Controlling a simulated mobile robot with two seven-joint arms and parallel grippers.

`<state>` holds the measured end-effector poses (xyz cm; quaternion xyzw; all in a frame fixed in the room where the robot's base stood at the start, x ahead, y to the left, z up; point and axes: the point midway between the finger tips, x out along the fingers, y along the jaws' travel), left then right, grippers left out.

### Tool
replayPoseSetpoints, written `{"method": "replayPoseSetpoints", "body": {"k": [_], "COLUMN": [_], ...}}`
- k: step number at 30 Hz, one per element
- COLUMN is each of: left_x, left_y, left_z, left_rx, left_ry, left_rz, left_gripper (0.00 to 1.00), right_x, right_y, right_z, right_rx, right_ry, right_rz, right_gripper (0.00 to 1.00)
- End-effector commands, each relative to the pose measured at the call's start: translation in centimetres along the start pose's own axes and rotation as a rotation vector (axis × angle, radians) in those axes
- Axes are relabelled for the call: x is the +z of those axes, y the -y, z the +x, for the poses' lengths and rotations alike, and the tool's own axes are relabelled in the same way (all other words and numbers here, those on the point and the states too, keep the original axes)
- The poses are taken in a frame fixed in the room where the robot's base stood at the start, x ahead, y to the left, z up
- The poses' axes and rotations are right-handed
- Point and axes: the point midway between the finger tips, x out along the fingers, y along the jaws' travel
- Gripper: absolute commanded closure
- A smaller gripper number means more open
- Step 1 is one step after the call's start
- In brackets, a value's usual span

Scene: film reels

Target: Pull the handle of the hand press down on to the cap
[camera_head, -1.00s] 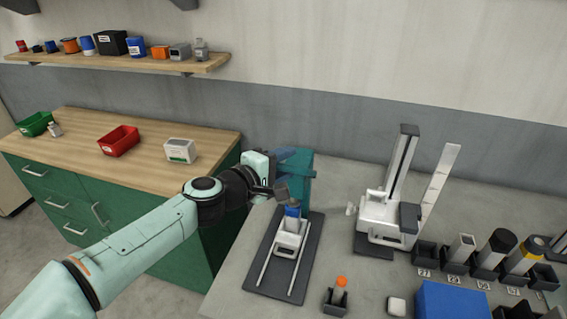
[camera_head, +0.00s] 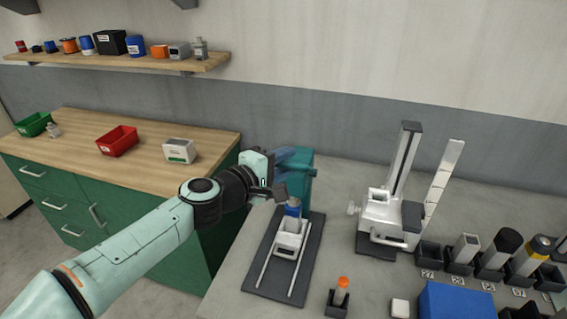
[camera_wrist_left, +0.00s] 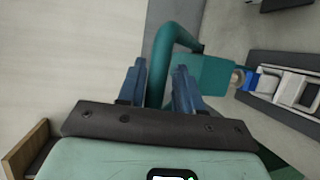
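The hand press (camera_head: 302,172) is teal and stands at the back of a dark base on the grey bench. Its curved teal handle (camera_wrist_left: 165,60) shows in the left wrist view. My left gripper (camera_wrist_left: 160,82) has its two blue fingers on either side of the handle bar; whether they press on it is unclear. In the head view my left gripper (camera_head: 287,158) is at the press's upper part. The blue cap (camera_head: 293,207) sits above a white holder (camera_head: 290,235) in front of the press, under a dark block (camera_head: 280,193). My right gripper is not in view.
To the right stand a white stand with a tall column (camera_head: 392,205), several dark holders with cylinders (camera_head: 502,243) and a blue box (camera_head: 455,303). An orange-topped piece (camera_head: 343,283) is in front. A wooden counter (camera_head: 75,145) is left.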

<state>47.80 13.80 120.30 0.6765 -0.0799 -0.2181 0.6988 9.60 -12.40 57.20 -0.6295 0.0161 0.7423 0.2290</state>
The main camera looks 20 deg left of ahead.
Motion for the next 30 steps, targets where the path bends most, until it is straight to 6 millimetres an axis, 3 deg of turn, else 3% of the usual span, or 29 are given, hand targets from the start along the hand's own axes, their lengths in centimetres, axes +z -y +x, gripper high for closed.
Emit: {"method": "replayPoseSetpoints", "body": {"k": [9, 13, 24, 30], "left_x": [0.0, 0.0, -0.1, -0.1], "left_y": [0.0, 0.0, -0.1, 0.0], "left_z": [-0.1, -1.0, -8.9, -12.2], "left_rx": [0.000, 0.001, 0.003, 0.001], "left_ry": [0.000, -0.001, -0.005, -0.003], "left_rz": [0.000, 0.001, 0.002, 0.001], "left_gripper": [0.57, 0.57, 0.57, 0.57], "right_x": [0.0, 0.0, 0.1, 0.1], "right_y": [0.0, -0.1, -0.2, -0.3], "right_z": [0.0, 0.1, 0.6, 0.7], "right_rx": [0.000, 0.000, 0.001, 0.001], "right_ry": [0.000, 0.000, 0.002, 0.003], "right_rz": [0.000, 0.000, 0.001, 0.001], "right_gripper": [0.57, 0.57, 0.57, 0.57]}}
